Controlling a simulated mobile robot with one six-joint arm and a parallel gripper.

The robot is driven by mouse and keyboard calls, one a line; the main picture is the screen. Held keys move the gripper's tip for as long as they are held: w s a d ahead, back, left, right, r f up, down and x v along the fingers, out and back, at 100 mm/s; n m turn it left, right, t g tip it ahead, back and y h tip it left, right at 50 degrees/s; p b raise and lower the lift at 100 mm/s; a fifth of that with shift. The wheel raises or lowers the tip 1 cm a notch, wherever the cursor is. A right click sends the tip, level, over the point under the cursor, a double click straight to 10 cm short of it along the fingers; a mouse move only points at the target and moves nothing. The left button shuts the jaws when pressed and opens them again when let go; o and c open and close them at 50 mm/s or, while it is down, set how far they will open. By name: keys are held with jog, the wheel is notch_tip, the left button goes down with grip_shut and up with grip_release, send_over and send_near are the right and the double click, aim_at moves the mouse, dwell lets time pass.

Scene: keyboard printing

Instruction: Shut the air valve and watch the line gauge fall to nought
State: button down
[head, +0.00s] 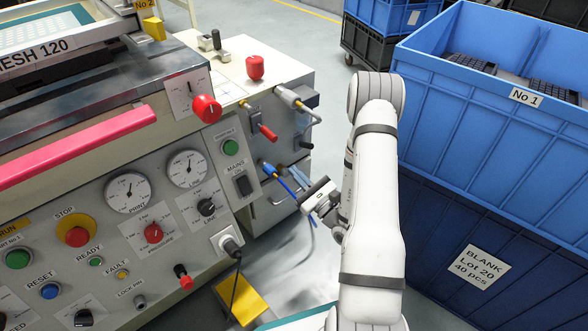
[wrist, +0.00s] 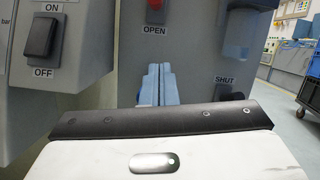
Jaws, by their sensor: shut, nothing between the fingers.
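The line gauge (head: 188,168) is a round white dial on the machine's front panel in the head view. Its needle stands roughly upright, but the reading is too small to tell. On the machine's side is a lever with a red handle (head: 267,131); in the wrist view a red handle end (wrist: 155,4) shows just above the word OPEN. The word SHUT stands further right, above a dark knob (wrist: 234,96). I cannot tell for sure which part is the air valve. My gripper (head: 294,171) is shut and empty, its blue-grey fingers (wrist: 152,72) below OPEN, apparently apart from the handle.
The mains switch (head: 243,185) is beside the fingers; it also shows in the wrist view (wrist: 41,36). A blue hose (head: 285,183) runs down close to my gripper. A blue crate (head: 480,110) stands right of my arm. A yellow pedal (head: 243,300) lies below the panel.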

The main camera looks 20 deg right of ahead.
aim_at(267, 132)
jog(key=w+a+r+p, duration=0.4)
jog(key=w+r+p, duration=0.2)
jog(key=p, duration=0.1)
jog(key=shift+w+r, duration=0.15)
dwell(0.5)
